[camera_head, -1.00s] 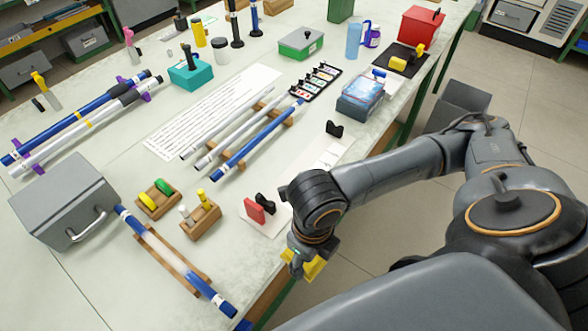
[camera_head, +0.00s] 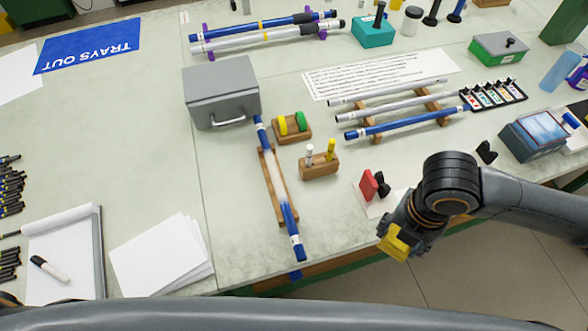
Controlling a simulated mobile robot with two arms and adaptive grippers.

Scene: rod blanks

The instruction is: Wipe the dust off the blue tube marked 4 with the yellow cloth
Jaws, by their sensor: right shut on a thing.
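A blue tube (camera_head: 289,219) with a whitish, dusty-looking middle lies on a wooden rack (camera_head: 268,178) near the table's front edge. Its far end is close to the grey box, and a white label shows near its near end. I cannot read a number on it. My right gripper (camera_head: 393,246) is shut on the yellow cloth (camera_head: 396,240), to the right of this tube and apart from it, by the table's front edge. The cloth partly hides the fingertips. My left gripper is not in view.
A grey box (camera_head: 222,90) stands behind the tube. Small wooden holders (camera_head: 320,166) and a red block (camera_head: 368,186) stand between the tube and my right arm. Another rack carries more tubes, one blue (camera_head: 405,123). White papers (camera_head: 160,257) lie to the left.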

